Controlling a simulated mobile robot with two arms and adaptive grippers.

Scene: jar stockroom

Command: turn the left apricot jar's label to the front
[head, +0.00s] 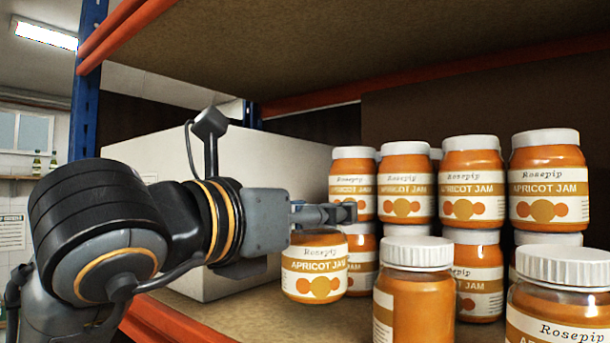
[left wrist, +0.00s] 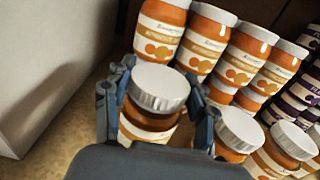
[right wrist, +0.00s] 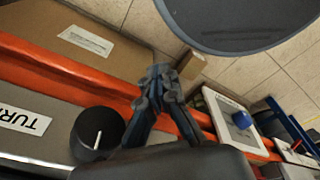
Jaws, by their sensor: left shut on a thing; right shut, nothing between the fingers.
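My left gripper (head: 335,213) is shut around the upper part of an apricot jam jar (head: 314,266) at the left of the jar group. In the head view its label faces the front, slightly tilted, and the gripper hides its lid. I cannot tell whether its base touches the shelf. The left wrist view shows the white lid (left wrist: 158,87) between the fingers (left wrist: 158,110). Just right of it stands another apricot jar (head: 420,300); its label is turned left, showing mostly bare orange glass. My right gripper (right wrist: 160,85) is shut and empty, away from the jars.
Stacked apricot jars (head: 472,185) stand behind, labels forward. Another jar (head: 565,300) is at front right. A large white box (head: 235,160) fills the left of the shelf. An upper shelf (head: 330,45) hangs overhead. A black knob (right wrist: 98,133) is near my right gripper.

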